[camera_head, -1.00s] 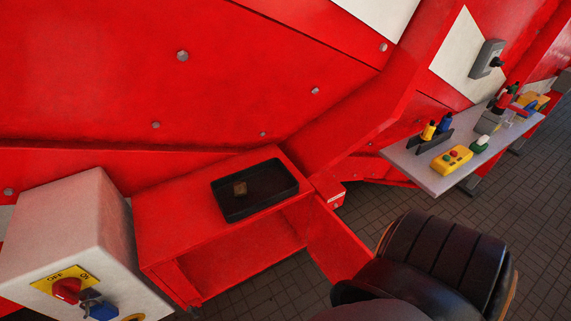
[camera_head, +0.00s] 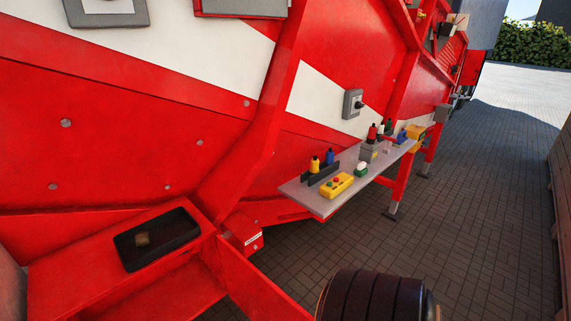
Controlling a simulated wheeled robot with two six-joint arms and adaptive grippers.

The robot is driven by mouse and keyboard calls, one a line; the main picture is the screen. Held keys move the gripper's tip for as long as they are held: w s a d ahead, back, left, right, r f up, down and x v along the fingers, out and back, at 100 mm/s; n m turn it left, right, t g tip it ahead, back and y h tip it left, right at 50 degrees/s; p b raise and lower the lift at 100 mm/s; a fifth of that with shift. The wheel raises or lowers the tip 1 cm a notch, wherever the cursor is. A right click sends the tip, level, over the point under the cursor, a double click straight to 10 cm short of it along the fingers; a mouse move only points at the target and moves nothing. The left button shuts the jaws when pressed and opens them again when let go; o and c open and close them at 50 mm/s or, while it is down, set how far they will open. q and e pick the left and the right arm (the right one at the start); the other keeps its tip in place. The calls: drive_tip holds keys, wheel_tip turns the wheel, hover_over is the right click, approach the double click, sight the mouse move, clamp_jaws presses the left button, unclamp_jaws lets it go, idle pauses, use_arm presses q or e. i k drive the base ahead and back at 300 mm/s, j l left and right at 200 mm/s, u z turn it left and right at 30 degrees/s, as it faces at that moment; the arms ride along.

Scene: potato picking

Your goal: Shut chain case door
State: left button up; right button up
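The chain case seems to be the low red box (camera_head: 78,258) at the lower left, below the large red machine wall. Its front is open and part of its interior (camera_head: 165,296) shows. Its red door (camera_head: 258,284) stands swung outward at the right end of the opening. The door's lower part is cut off by the bottom edge of the picture. A shallow black tray (camera_head: 183,239) with a small brown block (camera_head: 142,239) in it lies on top of the case. Neither of my grippers is in view.
A grey shelf (camera_head: 310,199) with bottles and a yellow control box (camera_head: 337,186) juts from the machine. Open paved floor (camera_head: 440,240) lies to the right.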

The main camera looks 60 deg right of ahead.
sight(261, 299)
drive_tip(key=k+l+u, duration=0.1)
drive_tip(key=l, duration=0.35)
drive_tip(key=k+l, duration=0.25)
drive_tip(key=l, duration=0.15)
drive_tip(key=k+l+u, duration=0.15)
drive_tip(key=l, duration=0.3)
drive_tip(key=k+l+u, duration=0.1)
drive_tip(key=l, duration=0.3)
drive_tip(key=l+u, duration=0.1)
drive_tip(key=l, duration=0.85)
